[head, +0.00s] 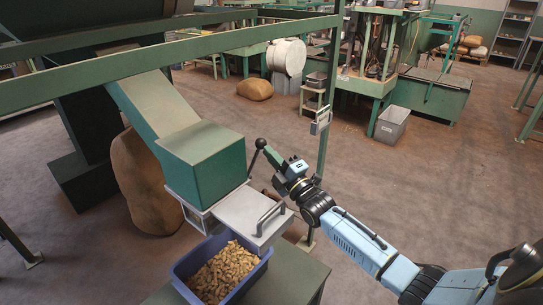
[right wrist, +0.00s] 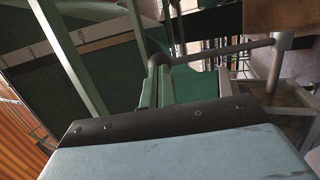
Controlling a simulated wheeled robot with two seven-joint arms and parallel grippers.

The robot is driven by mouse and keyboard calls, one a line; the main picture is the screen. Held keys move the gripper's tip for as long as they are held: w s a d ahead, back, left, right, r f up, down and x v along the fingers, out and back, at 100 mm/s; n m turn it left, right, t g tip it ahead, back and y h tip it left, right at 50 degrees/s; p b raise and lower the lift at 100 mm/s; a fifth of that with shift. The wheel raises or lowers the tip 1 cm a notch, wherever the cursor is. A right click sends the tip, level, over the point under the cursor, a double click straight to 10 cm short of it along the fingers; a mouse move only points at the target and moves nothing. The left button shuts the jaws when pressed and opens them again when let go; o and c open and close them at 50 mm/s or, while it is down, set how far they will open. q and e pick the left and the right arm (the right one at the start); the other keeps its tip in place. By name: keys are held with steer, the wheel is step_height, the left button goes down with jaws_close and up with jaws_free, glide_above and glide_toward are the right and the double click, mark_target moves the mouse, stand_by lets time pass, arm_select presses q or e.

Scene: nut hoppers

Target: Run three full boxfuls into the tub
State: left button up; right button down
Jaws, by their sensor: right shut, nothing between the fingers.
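A green hopper box (head: 205,157) sits at the foot of a sloping chute (head: 155,105). Beneath it is a pale metal box (head: 201,219), and a grey slide plate with a bar handle (head: 248,212) sticks out toward the right. A lever with a black ball knob (head: 260,143) stands at the hopper's right side. The blue tub (head: 225,293) below holds a heap of tan nuts (head: 222,272); the plate overhangs its back right corner. My right gripper (head: 279,174) is shut and empty, just right of the lever; contact cannot be told. My left gripper is out of view.
The tub stands on a green table (head: 295,276). A green post (head: 329,110) rises behind my right arm, and a rail crosses above the chute. A brown sack (head: 140,185) stands left of the hopper. Floor to the right is open.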

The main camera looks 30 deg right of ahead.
mark_target(263, 145)
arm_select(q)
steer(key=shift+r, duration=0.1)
